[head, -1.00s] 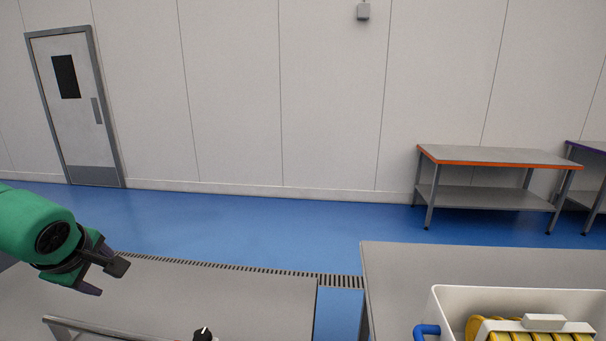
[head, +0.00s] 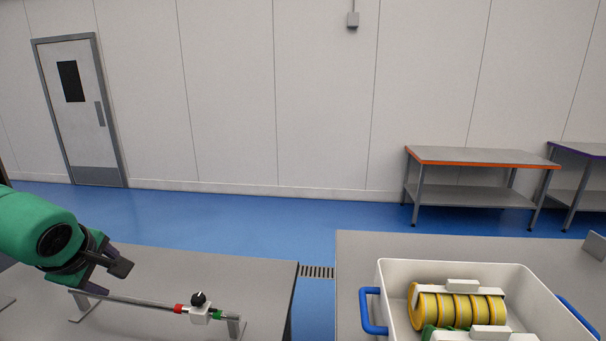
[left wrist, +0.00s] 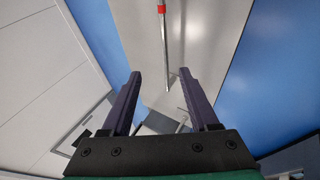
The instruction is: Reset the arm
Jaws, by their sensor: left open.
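My left gripper (head: 108,277) is at the left of the head view, on a green arm, above the left grey table (head: 262,275). Its two dark fingers stand apart in the left wrist view (left wrist: 157,88), with nothing between them. Beyond the fingers a metal rod (left wrist: 165,55) with a red band runs along the table. In the head view this rod (head: 145,301) lies on low stands and carries a red collar, a white block with a black knob (head: 199,310) and a green collar. The gripper is apart from the knob. My right gripper is not in view.
A white tub (head: 391,281) with blue handles stands on the right grey table (head: 375,246) and holds yellow round pieces in a white carrier. A gap over a floor drain separates the tables. An orange-edged bench (head: 480,156) stands by the wall.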

